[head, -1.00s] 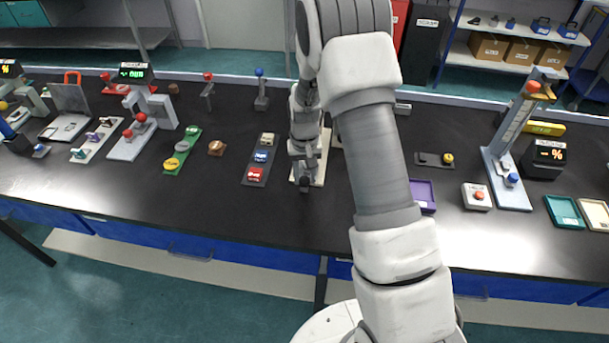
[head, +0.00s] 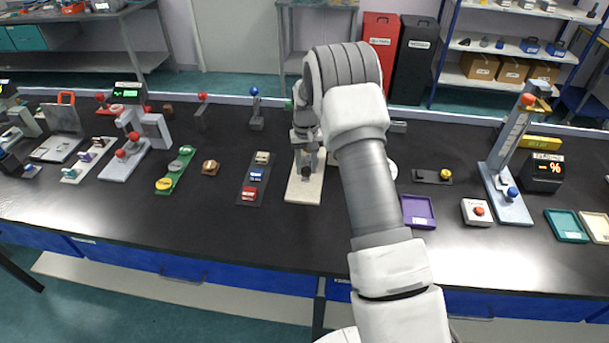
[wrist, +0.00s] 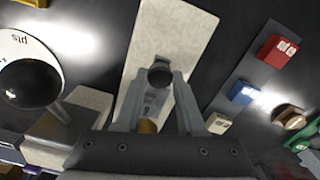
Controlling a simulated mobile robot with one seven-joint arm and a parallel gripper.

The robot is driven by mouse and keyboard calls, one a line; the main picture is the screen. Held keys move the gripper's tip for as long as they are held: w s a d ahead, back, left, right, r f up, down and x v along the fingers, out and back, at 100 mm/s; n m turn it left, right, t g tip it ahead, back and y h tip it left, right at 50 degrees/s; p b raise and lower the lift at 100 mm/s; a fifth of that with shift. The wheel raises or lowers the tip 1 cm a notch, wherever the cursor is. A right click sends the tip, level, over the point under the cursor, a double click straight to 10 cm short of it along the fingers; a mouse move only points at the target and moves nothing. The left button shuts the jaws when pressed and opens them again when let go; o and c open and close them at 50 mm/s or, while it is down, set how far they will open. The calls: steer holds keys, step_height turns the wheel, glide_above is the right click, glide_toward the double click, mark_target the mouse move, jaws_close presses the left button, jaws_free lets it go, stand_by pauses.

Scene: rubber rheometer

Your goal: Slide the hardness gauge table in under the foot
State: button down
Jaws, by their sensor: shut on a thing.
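A long cream base plate (head: 303,192) lies on the bench under my gripper, and it also shows in the wrist view (wrist: 185,35). My gripper (head: 306,152) is low over this plate. In the wrist view my gripper (wrist: 159,88) is shut on a dark round-topped knob (wrist: 160,76), one finger on each side. The knob appears to belong to the gauge table, whose body is mostly hidden between the fingers. A white dial marked "pts" (wrist: 18,48) stands to the left in the wrist view, partly covered by a black ball (wrist: 30,84). The foot cannot be made out.
A dark strip with coloured blocks (head: 250,190) lies just left of the plate. A purple tray (head: 418,211) and a red-buttoned box (head: 476,211) are to the right. A green strip with discs (head: 175,170) lies further left. The front bench strip is clear.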

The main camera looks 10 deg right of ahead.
steer(key=shift+w+d+r, duration=0.1)
steer(key=shift+w+d, duration=0.05)
steer(key=shift+w, duration=0.05)
steer(key=c, duration=0.5)
jaws_free()
step_height(320, 180, up, 17)
steer(key=shift+r, duration=0.15)
